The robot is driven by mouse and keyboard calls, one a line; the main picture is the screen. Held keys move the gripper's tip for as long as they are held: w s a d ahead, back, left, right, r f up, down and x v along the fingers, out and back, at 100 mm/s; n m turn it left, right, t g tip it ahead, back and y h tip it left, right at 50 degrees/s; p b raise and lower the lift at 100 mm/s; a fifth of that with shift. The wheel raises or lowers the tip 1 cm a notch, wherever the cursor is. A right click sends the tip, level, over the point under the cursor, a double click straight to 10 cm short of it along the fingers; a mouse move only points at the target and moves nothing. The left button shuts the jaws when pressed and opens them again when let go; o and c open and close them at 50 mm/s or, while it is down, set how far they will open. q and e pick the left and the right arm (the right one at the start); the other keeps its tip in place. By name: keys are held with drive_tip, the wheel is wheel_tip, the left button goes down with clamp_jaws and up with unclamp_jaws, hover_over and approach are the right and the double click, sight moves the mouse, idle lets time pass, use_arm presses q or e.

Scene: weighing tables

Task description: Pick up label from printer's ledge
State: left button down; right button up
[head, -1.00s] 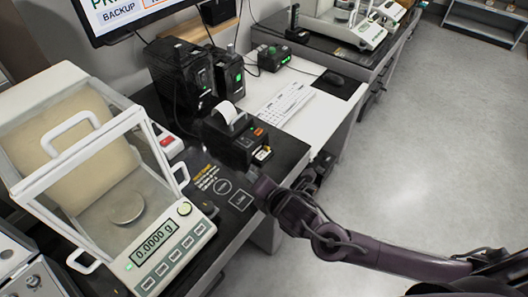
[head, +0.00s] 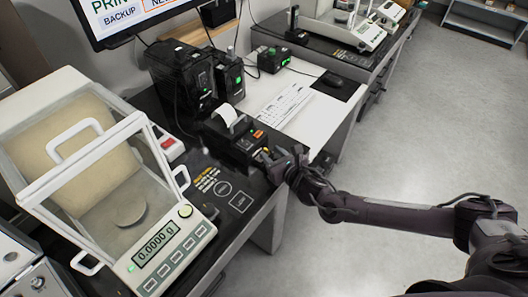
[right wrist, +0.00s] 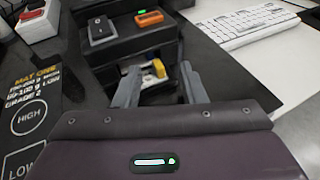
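My right gripper (head: 272,160) is just in front of the ledge in the head view. In the right wrist view my right gripper (right wrist: 158,84) is open, its two fingers on either side of the label, apart from it and empty. In the head view the gripper partly hides the label. My left gripper is not in view.
A glass-shielded balance (head: 165,250) reading 0.0000 g stands at the left. The floor at right is clear.

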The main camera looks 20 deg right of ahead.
drive_tip(key=shift+w+a+f, duration=0.15)
drive_tip(key=shift+w, duration=0.25)
clamp_jaws()
idle(0.4)
